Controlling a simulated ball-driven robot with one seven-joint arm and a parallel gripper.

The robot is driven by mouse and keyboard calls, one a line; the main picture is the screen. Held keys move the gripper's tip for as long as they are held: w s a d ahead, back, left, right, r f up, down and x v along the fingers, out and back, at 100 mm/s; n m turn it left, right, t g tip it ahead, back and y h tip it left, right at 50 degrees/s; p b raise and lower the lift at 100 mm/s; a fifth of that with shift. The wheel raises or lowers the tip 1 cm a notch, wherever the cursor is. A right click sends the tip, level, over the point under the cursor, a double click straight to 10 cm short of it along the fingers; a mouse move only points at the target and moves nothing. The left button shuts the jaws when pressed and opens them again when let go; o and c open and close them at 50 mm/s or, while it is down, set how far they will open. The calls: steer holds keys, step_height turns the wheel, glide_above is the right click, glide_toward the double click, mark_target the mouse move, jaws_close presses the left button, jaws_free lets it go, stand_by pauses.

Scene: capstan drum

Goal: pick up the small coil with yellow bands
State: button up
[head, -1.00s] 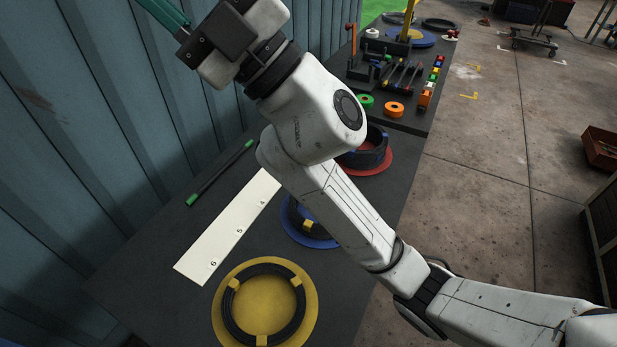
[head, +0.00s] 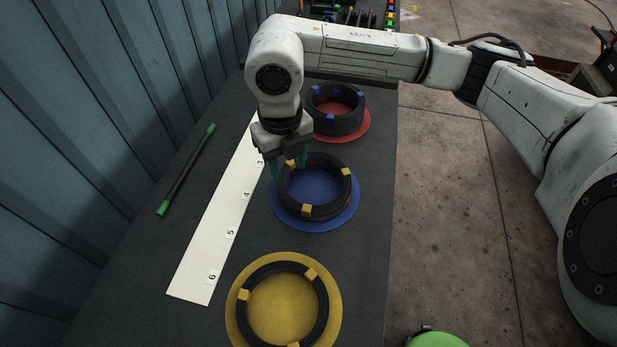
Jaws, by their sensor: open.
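A black coil with yellow bands (head: 325,212) lies on the blue disc (head: 352,218). A second black coil with yellow bands (head: 322,318), thinner in height, lies on the yellow disc (head: 283,309) nearer to me. I cannot tell for certain which is the small one. My gripper (head: 287,171) points down at the back left edge of the coil on the blue disc, close to a yellow band (head: 291,164). Its green fingers are apart, one left of the coil's rim and one near its inner side. I cannot tell whether they touch it.
A taller coil stack with blue bands (head: 335,120) stands on a red disc (head: 362,128) just behind. A numbered white strip (head: 212,245) and a green-tipped black rod (head: 187,169) lie to the left, near the corrugated wall (head: 60,170). The table's right edge is clear.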

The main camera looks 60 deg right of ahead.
mark_target(286, 194)
steer(key=f, duration=0.3)
steer(key=f+p, duration=0.1)
steer(key=f, duration=0.2)
steer(key=f+p, duration=0.1)
steer(key=f, duration=0.2)
steer(key=shift+w+a+f, duration=0.15)
steer(key=shift+w+a, duration=0.1)
steer(key=shift+a, duration=0.05)
steer(key=shift+c, duration=0.3)
jaws_close()
